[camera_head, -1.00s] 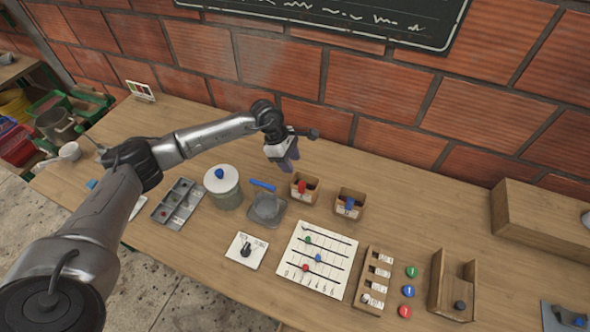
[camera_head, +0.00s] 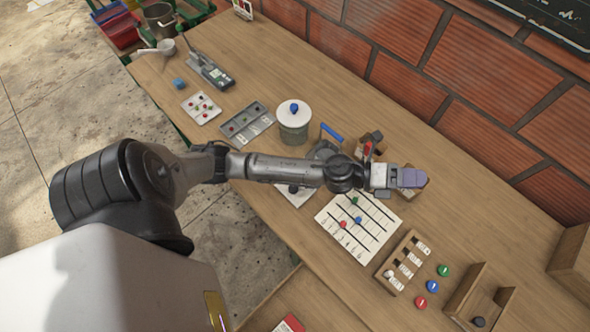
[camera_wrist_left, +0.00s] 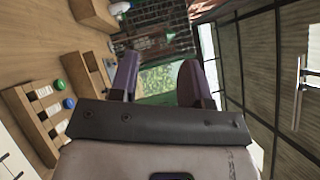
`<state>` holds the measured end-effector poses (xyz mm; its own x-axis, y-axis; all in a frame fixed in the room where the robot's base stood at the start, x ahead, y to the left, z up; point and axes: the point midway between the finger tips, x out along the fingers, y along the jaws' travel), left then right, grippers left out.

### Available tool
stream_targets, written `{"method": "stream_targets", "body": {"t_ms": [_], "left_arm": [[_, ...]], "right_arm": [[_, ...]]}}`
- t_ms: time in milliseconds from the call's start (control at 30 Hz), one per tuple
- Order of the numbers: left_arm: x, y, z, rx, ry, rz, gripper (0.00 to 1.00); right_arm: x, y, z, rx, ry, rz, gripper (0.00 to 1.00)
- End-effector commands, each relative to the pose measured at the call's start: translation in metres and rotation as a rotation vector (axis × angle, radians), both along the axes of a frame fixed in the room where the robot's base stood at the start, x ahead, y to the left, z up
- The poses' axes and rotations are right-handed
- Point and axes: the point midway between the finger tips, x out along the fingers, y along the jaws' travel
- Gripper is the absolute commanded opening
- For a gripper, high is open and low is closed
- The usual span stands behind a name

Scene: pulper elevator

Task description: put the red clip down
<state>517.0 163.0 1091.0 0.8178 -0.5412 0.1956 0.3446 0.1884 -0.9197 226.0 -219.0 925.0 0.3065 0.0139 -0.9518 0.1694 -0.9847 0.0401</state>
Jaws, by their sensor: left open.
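The red clip (camera_head: 367,151) shows as a narrow red upright piece at the small wooden box (camera_head: 372,139) behind my left wrist in the head view. The wrist partly hides that box, and I cannot tell exactly how the clip sits on it. My left gripper (camera_head: 413,178) is just to the right of the clip, apart from it, and hides most of a second small box. In the left wrist view the two fingers (camera_wrist_left: 160,80) are spread with nothing between them. My right gripper is in neither view.
A lidded jar (camera_head: 294,122) and a blue bar (camera_head: 331,132) stand left of the boxes. A bead board (camera_head: 345,240), a slotted wooden rack (camera_head: 402,268) and coloured discs (camera_head: 433,287) lie in front.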

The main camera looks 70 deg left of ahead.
Motion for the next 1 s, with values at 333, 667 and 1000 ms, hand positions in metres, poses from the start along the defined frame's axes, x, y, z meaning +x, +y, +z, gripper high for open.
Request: {"method": "stream_targets", "body": {"t_ms": [333,667,1000], "left_arm": [[-0.108,0.064,-0.102,-0.948,0.837,0.71,0.43],[-0.254,0.06,-0.162,-1.3,1.435,1.198,0.43],[-0.291,0.054,-0.166,-1.342,1.575,1.315,0.49]], "right_arm": [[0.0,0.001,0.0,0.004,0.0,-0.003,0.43],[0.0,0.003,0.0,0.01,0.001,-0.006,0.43],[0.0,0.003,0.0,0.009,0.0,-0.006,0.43]]}}
